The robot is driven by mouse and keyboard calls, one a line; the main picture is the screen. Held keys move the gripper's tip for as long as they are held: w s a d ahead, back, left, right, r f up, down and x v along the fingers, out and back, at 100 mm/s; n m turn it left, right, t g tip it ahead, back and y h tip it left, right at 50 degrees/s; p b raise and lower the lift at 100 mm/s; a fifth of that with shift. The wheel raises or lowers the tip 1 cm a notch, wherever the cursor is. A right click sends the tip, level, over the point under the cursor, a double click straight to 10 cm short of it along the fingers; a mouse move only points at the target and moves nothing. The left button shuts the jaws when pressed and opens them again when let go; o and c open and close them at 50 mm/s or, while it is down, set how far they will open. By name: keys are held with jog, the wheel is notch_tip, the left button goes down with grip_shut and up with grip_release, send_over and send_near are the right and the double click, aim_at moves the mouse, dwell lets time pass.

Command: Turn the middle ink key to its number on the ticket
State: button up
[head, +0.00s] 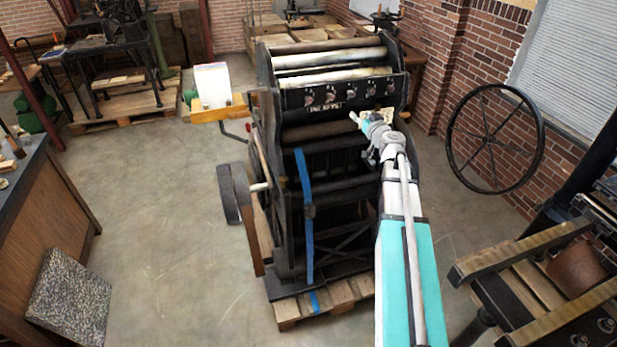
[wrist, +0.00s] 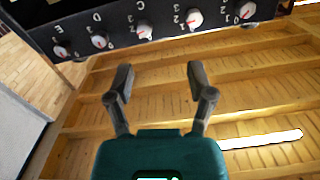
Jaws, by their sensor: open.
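The ink keys are a row of pale knobs on a black panel (head: 342,91) on the press, above a label reading "INK KEYS". In the wrist view the panel (wrist: 120,44) crosses the top, with letters and numbers around the knobs. The middle ink key (wrist: 145,32) has a pale knob with a red mark; its exact setting is too small to read. My gripper (wrist: 160,78) is open and empty, its fingers apart from the panel and below the middle key in the picture. In the head view my gripper (head: 357,119) is just below the panel. No ticket number is readable.
A white stack (head: 212,84) stands on a wooden board left of the press. A large spoked wheel (head: 494,138) is at the right.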

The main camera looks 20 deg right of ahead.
jog(key=s+a+f+n+g+y+b, duration=0.2)
jog(key=s+a+f+g, duration=0.1)
jog(key=a+f, duration=0.4)
jog(key=s+a+f+n+g+y+b, duration=0.2)
jog(key=a+f, duration=0.5)
jog(key=a, duration=0.6)
jog(key=shift+s+f+g+y+b, duration=0.3)
jog(key=shift+s+g+y+b, duration=0.3)
jog(key=shift+s+g, duration=0.75)
jog(key=shift+w, duration=0.15)
jog(key=s+a+f+m+g+h+b, duration=0.1)
jog(key=s+a+f+g+h+b, duration=0.1)
jog(key=s+f+g, duration=0.3)
jog(key=s+a+f+m+g+h+b, duration=0.1)
jog(key=s+a+f+g+h+b, duration=0.2)
jog(key=s+f, duration=0.7)
jog(key=s+g+h+b, duration=0.1)
jog(key=s+g, duration=0.1)
jog(key=s, duration=0.3)
jog(key=shift+s+f+m+b, duration=0.15)
jog(key=shift+f+m+b, duration=0.25)
